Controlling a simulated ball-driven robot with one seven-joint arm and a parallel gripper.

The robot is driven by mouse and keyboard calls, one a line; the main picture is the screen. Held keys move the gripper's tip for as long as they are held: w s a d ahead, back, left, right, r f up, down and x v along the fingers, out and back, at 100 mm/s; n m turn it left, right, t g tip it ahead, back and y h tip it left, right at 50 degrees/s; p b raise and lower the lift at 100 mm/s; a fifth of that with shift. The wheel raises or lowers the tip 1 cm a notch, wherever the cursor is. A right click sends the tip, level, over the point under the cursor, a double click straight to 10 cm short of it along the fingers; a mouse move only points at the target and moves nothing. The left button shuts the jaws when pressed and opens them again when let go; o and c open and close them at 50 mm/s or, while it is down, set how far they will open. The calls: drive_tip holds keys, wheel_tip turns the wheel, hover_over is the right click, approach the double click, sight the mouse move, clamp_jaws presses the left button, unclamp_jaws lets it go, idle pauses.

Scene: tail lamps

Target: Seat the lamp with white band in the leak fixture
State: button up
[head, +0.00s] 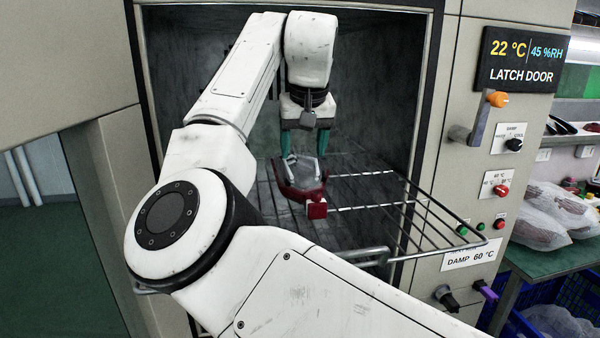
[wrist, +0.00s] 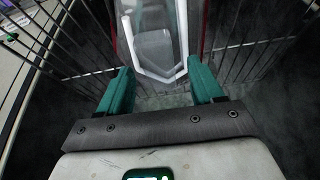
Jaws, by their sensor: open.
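A red lamp with a clear and grey top (head: 299,179) lies on the wire rack inside the open chamber; a red block sits at its near end. In the wrist view the lamp (wrist: 155,45) shows a white angular band around its clear face and red along its sides. My gripper (head: 304,146) is above the far part of the lamp, pointing down. Its teal fingers (wrist: 160,76) are open, one on each side of the lamp's end, with gaps visible; its height above the lamp is hard to judge. I cannot make out a leak fixture in either view.
The wire rack (head: 440,226) sticks out of the chamber, its right side bare. The chamber's right post carries a display (head: 516,60), an orange-tipped latch handle (head: 497,99) and knobs. Bagged items (head: 545,215) lie on a green bench at right, above a blue crate (head: 570,290).

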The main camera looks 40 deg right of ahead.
drive_tip(key=shift+c, duration=0.2)
clamp_jaws()
idle(0.3)
